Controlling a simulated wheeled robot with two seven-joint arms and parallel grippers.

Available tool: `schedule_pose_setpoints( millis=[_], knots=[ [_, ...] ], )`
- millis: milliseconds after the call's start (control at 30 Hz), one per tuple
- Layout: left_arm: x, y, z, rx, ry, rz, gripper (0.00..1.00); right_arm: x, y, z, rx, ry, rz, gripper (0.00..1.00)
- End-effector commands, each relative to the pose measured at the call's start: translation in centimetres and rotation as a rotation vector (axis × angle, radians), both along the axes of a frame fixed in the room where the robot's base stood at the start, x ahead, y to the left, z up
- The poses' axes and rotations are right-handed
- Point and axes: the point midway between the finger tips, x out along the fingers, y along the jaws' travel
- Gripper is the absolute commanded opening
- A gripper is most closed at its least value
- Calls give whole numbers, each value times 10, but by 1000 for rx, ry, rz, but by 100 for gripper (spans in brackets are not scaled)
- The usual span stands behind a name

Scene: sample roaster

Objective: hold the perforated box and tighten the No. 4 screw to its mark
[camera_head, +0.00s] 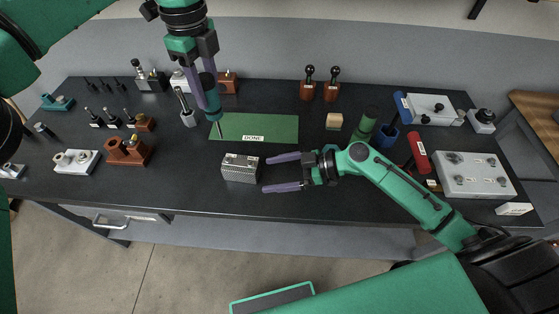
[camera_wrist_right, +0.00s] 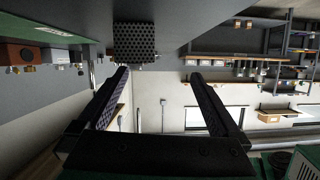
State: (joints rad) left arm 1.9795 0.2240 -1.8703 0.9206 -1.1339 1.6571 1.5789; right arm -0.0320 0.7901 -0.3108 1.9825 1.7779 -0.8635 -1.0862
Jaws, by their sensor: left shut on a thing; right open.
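The perforated box (camera_head: 240,170) is a small grey metal block with a holed side, standing on the dark bench in front of the green mat. It also shows in the right wrist view (camera_wrist_right: 134,42). Small details sit on its top, too small to tell which is the No. 4 screw. My right gripper (camera_head: 266,174) is open, its fingers pointing at the box's right side; the box is not clamped. My left gripper (camera_head: 205,82) is shut on a teal-handled screwdriver (camera_head: 210,100), shaft down, its tip near the mat's left edge, behind and left of the box.
The green mat (camera_head: 280,128) bears a DONE label. Small tools and brown holders (camera_head: 127,152) stand on the left. A green cylinder (camera_head: 366,124), a blue cup (camera_head: 386,136), a red cylinder (camera_head: 418,150) and a grey plate (camera_head: 475,175) are on the right.

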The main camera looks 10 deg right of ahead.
Motion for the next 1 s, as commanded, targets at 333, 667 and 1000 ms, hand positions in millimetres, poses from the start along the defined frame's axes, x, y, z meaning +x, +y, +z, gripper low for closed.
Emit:
schedule_pose_setpoints(
  millis=[333, 667, 1000],
  knots=[
    [0, 0, 0, -1, -1, 0, 0, 38, 2, -2, -63, -61, -87, 100],
    [0, 0, 0, -1, -1, 0, 0, 65, 68, -32, -63, -61, -86, 100],
    [0, 0, 0, -1, -1, 0, 0, 71, 84, -40, -67, -60, -84, 100]
  ],
)
